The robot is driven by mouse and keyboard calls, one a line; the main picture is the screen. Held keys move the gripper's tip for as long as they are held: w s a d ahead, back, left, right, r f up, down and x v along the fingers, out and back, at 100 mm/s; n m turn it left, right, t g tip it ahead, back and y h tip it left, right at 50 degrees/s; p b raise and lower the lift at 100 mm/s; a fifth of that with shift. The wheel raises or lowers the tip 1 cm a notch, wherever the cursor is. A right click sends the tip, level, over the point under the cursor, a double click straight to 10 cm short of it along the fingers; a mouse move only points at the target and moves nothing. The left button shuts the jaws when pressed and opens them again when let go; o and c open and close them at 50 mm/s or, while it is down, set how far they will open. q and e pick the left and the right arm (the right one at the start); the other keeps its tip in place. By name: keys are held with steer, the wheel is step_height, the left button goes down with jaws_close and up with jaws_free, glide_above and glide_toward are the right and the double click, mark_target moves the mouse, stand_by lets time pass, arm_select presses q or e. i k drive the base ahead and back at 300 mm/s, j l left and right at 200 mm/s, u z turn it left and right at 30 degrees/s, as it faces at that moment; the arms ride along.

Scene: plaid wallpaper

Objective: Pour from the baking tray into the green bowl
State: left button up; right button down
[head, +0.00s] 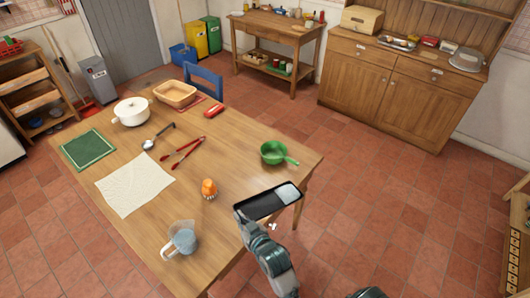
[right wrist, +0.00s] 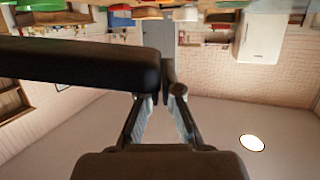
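The black baking tray (head: 257,207) is in the air near the table's right front edge. A pale whitish mass lies at its right end (head: 289,193). My right gripper (head: 243,217) is shut on the tray's left end. In the right wrist view the fingers (right wrist: 169,88) come together at the end of the dark tray (right wrist: 75,78). The green bowl (head: 276,151), with a handle pointing right, stands upright on the table just beyond the tray, apart from it. A green piece of it seems to show at the wrist view's top left (right wrist: 30,5). My left gripper is not in view.
On the wooden table (head: 240,150) stand an orange figure (head: 209,188), a measuring jug (head: 182,240), red tongs (head: 183,152), a ladle (head: 150,143), a white pot (head: 131,111) and a basket (head: 176,94). The table is clear around the bowl.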

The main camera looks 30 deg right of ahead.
mark_target(273, 152)
steer(key=i+l+u, duration=0.25)
steer(key=l, duration=0.6)
steer(key=l+u, duration=0.2)
steer(key=l, duration=0.65)
